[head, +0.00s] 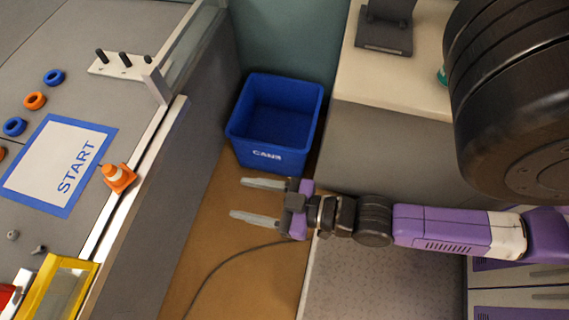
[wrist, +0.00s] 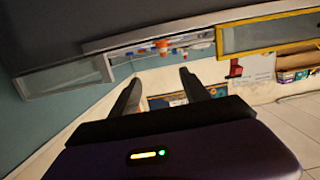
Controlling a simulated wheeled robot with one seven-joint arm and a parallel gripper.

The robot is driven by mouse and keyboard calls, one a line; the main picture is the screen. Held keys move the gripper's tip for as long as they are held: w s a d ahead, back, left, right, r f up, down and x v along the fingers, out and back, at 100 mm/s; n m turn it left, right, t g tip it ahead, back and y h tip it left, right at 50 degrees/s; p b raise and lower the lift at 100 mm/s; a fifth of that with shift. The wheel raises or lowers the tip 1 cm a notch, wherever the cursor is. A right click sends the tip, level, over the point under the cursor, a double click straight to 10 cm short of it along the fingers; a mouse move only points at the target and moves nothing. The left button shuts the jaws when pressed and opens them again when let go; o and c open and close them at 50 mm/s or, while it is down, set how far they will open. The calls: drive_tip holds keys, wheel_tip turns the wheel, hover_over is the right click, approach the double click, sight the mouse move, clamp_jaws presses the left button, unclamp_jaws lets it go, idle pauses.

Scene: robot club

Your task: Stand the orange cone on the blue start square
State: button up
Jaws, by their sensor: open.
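The start square (head: 44,205) is a white sheet with a blue border and the word START. Whether the cone's base overlaps the border is hard to tell. The cone also shows small in the wrist view (wrist: 162,45). My gripper (head: 247,200) is open and empty, to the right of the table and in front of the blue bin. Its fingers show in the wrist view (wrist: 160,88), pointing toward the table side.
A raised rail (head: 129,190) runs along the table edge between cone and gripper. A blue bin (head: 256,128) stands on the floor. Blue and orange rings (head: 35,100), a peg board (head: 122,65) and a yellow frame (head: 82,276) are on the table. A cable crosses the floor.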

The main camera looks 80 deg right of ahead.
drive_tip(key=s+r+g, duration=0.1)
drive_tip(key=s+r, duration=0.4)
drive_tip(key=s, duration=0.2)
drive_tip(key=shift+s+a+r, duration=0.35)
drive_tip(key=shift+s, duration=0.05)
drive_tip(key=shift+o, duration=0.6)
drive_tip(key=shift+s+r, duration=0.25)
drive_tip(key=shift+r, duration=0.15)
